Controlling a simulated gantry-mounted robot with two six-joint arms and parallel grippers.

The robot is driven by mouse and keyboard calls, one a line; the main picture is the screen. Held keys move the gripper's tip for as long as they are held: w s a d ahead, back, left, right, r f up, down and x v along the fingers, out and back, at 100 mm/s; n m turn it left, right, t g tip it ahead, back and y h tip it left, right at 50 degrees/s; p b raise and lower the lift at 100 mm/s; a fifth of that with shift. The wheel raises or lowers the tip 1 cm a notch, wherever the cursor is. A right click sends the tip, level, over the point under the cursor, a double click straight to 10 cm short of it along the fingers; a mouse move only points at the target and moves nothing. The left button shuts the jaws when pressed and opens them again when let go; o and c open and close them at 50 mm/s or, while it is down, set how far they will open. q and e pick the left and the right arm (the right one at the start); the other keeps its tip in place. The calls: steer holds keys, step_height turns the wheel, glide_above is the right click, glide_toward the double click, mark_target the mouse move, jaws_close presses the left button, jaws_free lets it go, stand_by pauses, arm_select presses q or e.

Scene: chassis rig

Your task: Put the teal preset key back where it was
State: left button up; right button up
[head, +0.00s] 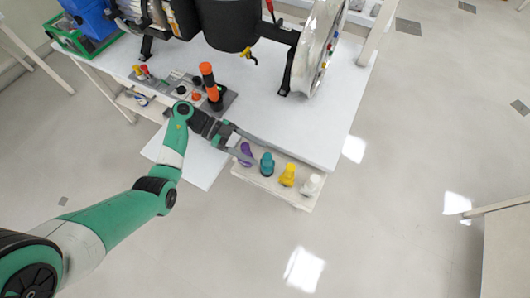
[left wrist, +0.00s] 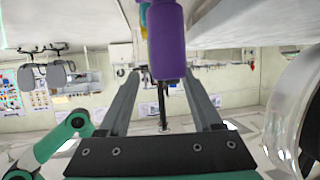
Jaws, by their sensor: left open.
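The teal preset key (head: 267,164) stands on a narrow pale shelf (head: 250,178) at the front edge of the white table. It is between a purple key (head: 246,153) and a yellow key (head: 288,175). My left gripper (head: 243,156) is open and right at the purple key, left of the teal one. In the left wrist view the purple key (left wrist: 166,40) looms large in line with the gap between the open fingers (left wrist: 160,80). Whether the fingers touch it I cannot tell. My right gripper is not in view.
A white key (head: 310,185) stands at the right end of the row. A grey plate with an orange-and-black upright tool (head: 209,82) lies behind my left wrist. A large wheel (head: 318,48) and black chassis parts stand farther back. The table (head: 310,130) between wheel and keys is clear.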

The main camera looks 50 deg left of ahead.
arm_select(q)
steer(key=p+v, duration=0.1)
steer(key=v, duration=0.6)
steer(key=shift+a, duration=0.1)
